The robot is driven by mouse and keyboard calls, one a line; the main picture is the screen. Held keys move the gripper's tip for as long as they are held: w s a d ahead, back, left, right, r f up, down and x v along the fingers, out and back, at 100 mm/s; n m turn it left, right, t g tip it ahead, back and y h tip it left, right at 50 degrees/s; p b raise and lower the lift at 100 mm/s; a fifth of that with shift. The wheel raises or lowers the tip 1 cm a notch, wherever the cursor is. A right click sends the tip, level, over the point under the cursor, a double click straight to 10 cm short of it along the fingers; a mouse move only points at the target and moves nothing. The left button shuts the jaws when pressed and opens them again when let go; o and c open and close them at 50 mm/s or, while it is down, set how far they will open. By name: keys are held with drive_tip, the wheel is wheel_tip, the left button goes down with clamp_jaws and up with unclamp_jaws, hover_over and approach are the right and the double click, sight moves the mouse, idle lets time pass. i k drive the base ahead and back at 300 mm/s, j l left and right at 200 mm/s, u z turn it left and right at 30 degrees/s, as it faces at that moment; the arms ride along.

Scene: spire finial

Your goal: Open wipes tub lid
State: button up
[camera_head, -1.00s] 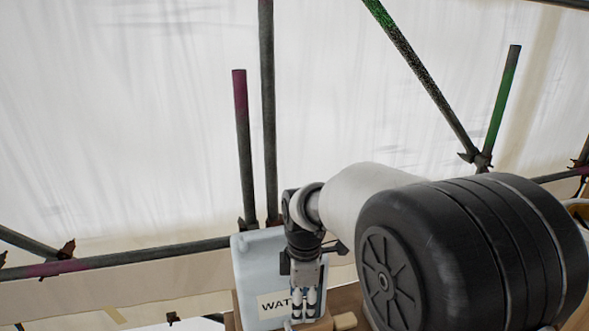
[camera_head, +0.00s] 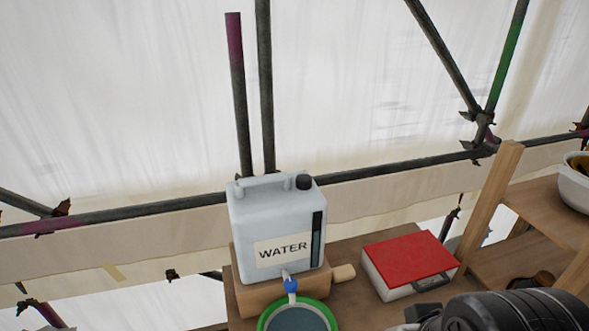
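I cannot tell for sure which thing is the wipes tub. A white box with a flat red lid (camera_head: 409,257) sits on the wooden bench right of the water container. Its lid looks shut, and a dark handle shows on its near side. A round vessel with a green rim (camera_head: 268,320) stands below the water tap at the lower edge, cut off by the frame. Part of my dark arm shows at the lower right corner, close to the box. My gripper is not in view.
A pale water container (camera_head: 271,235) with a blue tap (camera_head: 291,285) stands on a wooden block. Wooden shelving (camera_head: 490,205) with a white bowl (camera_head: 575,187) is at the right. Scaffold tubes and pale sheeting are behind.

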sight(404, 260)
drive_tip(key=z, duration=0.9)
drive_tip(key=k+l+u, duration=0.25)
drive_tip(key=k+l, duration=0.05)
drive_tip(key=l, duration=0.1)
